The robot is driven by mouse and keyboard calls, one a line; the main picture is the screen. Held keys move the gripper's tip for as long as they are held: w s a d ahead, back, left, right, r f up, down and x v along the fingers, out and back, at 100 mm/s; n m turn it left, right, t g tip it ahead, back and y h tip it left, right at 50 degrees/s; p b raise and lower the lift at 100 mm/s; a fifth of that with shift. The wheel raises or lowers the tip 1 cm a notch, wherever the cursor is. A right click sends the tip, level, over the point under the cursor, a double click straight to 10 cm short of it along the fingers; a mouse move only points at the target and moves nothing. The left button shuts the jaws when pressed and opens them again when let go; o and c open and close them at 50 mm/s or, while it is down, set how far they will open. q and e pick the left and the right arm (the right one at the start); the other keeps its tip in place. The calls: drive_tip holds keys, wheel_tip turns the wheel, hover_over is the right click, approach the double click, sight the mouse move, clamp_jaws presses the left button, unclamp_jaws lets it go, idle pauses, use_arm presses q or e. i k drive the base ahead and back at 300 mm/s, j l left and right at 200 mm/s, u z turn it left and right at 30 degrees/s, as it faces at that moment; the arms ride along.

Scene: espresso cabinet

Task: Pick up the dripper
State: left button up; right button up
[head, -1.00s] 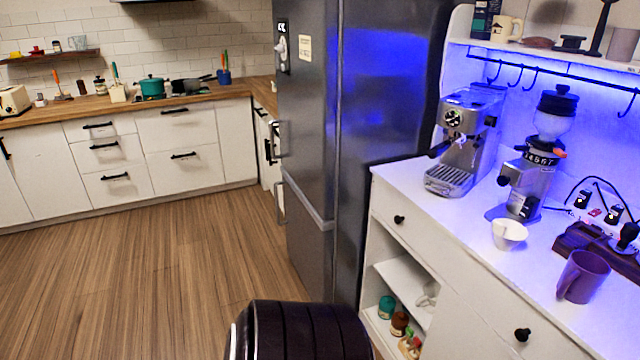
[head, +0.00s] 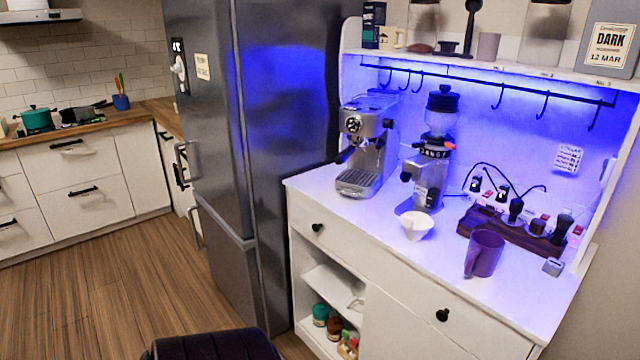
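The white dripper (head: 417,226) stands on the white top of the espresso cabinet, in front of the coffee grinder. It is a small cone-shaped cup, and nothing is touching it from my side. Neither of my grippers is in the head view.
The cabinet top (head: 376,219) also holds an espresso machine (head: 366,145), a grinder (head: 428,165), a purple mug (head: 484,253) right of the dripper, and a dark wooden tamper stand (head: 505,232). A tall fridge (head: 262,150) stands left of the cabinet. Wooden floor (head: 100,290) is free at left.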

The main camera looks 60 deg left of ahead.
sight(358, 289)
drive_tip(key=u, duration=1.75)
